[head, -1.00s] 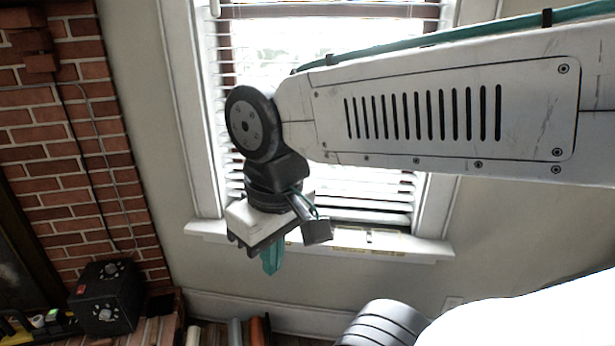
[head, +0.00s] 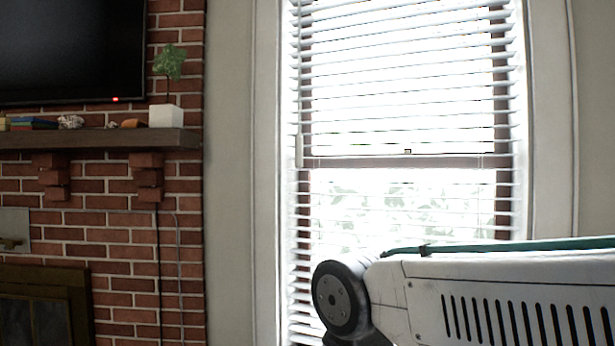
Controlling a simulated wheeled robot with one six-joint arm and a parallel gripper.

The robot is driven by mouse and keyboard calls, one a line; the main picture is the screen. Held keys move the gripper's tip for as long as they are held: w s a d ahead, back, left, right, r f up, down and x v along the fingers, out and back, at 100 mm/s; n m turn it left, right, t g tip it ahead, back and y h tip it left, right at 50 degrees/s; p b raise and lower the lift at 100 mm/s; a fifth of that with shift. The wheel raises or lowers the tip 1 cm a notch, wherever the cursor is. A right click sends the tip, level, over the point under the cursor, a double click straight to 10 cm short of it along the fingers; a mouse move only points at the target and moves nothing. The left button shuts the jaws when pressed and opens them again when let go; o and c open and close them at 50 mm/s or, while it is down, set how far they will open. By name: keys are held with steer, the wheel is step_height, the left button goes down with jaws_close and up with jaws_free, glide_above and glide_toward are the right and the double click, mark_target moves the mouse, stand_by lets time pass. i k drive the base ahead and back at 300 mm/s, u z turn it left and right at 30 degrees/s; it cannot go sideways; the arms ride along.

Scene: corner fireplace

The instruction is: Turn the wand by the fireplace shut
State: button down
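The window blind (head: 400,100) hangs in a white frame right of the brick fireplace, its slats apart with bright daylight between them. A thin pale rod (head: 299,130), which looks like the wand, hangs upright along the blind's left edge. Its lower end is near the window's middle rail. My arm crosses the lower right, with its dark round wrist joint in front of the lower part of the blind, below and right of the rod. My gripper is below the picture's edge, so its fingers are hidden.
The brick fireplace (head: 180,230) stands at left with a wooden mantel (head: 90,140). The mantel holds a potted plant (head: 167,115), books (head: 32,124) and small items under a dark television (head: 70,50). Plain wall separates fireplace and window.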

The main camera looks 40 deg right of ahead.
mark_target(299, 138)
steer(key=z, duration=0.5)
steer(key=k, duration=0.6)
steer(key=z, duration=0.7)
steer(key=i, duration=0.65)
steer(key=u, duration=0.85)
steer(key=i, duration=0.75)
steer(key=u, duration=0.8)
